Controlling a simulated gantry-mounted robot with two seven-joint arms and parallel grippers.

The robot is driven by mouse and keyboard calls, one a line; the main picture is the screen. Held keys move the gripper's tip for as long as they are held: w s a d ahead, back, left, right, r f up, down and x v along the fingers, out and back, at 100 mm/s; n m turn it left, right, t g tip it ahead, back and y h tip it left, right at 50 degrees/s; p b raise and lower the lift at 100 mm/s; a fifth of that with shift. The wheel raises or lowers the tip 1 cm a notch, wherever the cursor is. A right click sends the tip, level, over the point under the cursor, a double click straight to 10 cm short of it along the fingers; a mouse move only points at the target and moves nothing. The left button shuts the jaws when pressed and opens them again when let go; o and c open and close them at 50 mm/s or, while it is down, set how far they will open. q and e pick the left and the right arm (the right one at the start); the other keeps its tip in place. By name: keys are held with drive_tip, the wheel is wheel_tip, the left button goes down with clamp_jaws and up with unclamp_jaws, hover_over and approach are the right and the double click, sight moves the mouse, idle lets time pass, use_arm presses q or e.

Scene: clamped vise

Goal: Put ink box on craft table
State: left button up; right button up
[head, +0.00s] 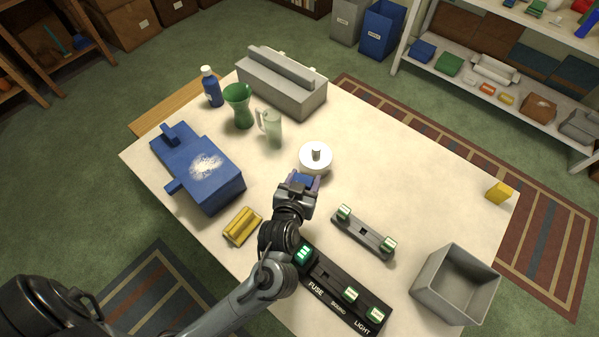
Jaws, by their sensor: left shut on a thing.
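The craft table (400,165) is the pale-topped table filling the middle of the head view. My left gripper (303,183) reaches over its middle and is shut on a small blue object, seemingly the ink box (303,179). Only a little of that blue shows between the fingers; the wrist hides the rest. The gripper is just in front of a round white item with a grey knob (316,153). I cannot tell whether the blue object touches the table. My right gripper is not in view.
Switch panels (345,290) and a grey bin (455,285) are in front. The right-centre tabletop is clear.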

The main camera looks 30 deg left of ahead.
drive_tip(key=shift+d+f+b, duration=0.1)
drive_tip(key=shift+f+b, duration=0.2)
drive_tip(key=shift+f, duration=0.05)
use_arm(q)
drive_tip(key=shift+w+a+f, duration=0.7)
drive_tip(key=shift+a+f, duration=1.05)
drive_tip(key=shift+f, duration=0.05)
drive_tip(key=shift+w+a+f, duration=0.65)
drive_tip(key=shift+a+f, duration=1.05)
drive_tip(key=shift+f, duration=0.05)
drive_tip(key=shift+w+a+f, duration=0.7)
drive_tip(key=shift+a+f, duration=1.05)
drive_tip(key=shift+f, duration=0.05)
drive_tip(key=shift+f, duration=0.1)
drive_tip(key=shift+f, duration=0.5)
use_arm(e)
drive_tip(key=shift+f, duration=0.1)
use_arm(q)
drive_tip(key=o, duration=1.1)
